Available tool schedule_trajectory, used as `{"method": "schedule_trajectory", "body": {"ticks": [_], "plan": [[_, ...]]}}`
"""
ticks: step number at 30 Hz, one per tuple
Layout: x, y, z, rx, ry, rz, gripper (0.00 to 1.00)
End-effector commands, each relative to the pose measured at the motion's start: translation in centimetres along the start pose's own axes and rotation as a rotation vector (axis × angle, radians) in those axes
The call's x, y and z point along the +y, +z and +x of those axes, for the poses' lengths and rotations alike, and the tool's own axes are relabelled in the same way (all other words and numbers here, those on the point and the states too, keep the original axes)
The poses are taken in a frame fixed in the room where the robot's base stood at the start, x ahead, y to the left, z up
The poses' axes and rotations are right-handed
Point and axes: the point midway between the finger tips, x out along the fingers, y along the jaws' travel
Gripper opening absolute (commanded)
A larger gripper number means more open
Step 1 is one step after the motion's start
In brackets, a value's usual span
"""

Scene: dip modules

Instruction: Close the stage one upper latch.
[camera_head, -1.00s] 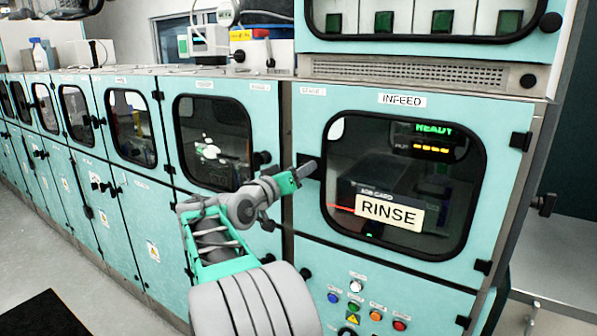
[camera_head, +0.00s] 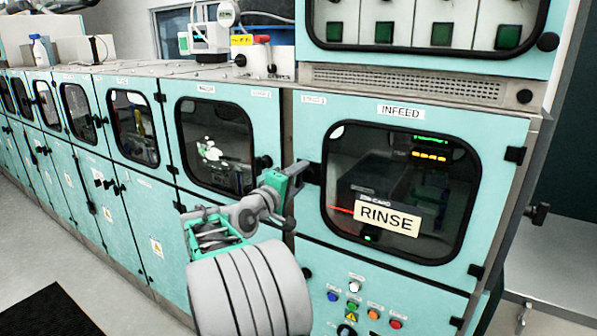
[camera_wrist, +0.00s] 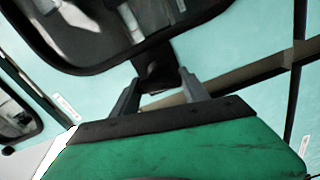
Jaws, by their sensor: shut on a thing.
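The stage one door (camera_head: 487,140), labelled INFEED, has a black-framed window and looks flush with the cabinet. Its dark upper latch (camera_head: 314,173) sits at the door's left edge, partly hidden by my fingers. My gripper (camera_head: 303,167) reaches it from the left. In the wrist view, my two grey fingers (camera_wrist: 160,84) stand on either side of the dark latch (camera_wrist: 157,66), shut on it. The exact turn of the latch is hard to tell.
A RINSE card (camera_head: 387,217) shows behind the window. Coloured buttons (camera_head: 353,303) sit below the door. The neighbouring door (camera_head: 215,145) is on the left, with a dark knob (camera_head: 263,162) near my gripper.

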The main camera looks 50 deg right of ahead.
Motion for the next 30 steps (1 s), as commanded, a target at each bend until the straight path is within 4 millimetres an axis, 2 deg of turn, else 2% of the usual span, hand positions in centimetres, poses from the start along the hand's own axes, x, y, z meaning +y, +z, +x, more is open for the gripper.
{"method": "schedule_trajectory", "body": {"ticks": [11, 28, 29, 30], "plan": [[0.07, -0.03, 0.00, 0.000, 0.000, -0.189, 0.12], [-0.09, 0.00, 0.00, 0.000, 0.000, -0.225, 0.12], [-0.09, 0.00, 0.00, 0.000, 0.000, -0.225, 0.54], [-0.09, 0.00, 0.00, 0.000, 0.000, -0.224, 0.57]]}}
